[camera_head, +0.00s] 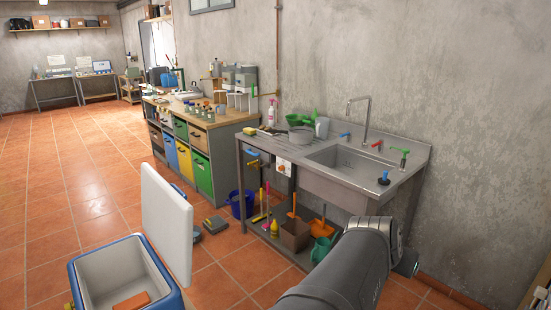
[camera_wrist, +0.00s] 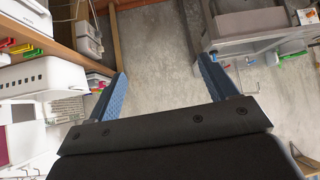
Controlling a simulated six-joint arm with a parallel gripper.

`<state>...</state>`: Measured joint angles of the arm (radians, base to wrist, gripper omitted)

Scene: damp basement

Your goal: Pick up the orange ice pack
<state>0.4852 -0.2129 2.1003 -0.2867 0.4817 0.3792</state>
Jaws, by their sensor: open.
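An orange block (camera_head: 132,301), which looks like the ice pack, lies inside an open blue cooler (camera_head: 79,292) with a pale interior, at the bottom left of the head view. Only its upper part shows; the frame's lower edge cuts it off. The cooler's white lid (camera_head: 167,222) stands up on its right side. My gripper (camera_wrist: 160,82) is open and empty in the wrist view, with its two blue fingers wide apart. The ice pack and the cooler are not in the wrist view. In the head view my arm is at the lower right, and its fingers cannot be made out.
A metal sink bench (camera_head: 330,178) stands against the wall, with buckets and tools on its lower shelf. A workbench (camera_head: 225,121) with coloured drawers is behind it. The tiled floor (camera_head: 60,190) at left is clear.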

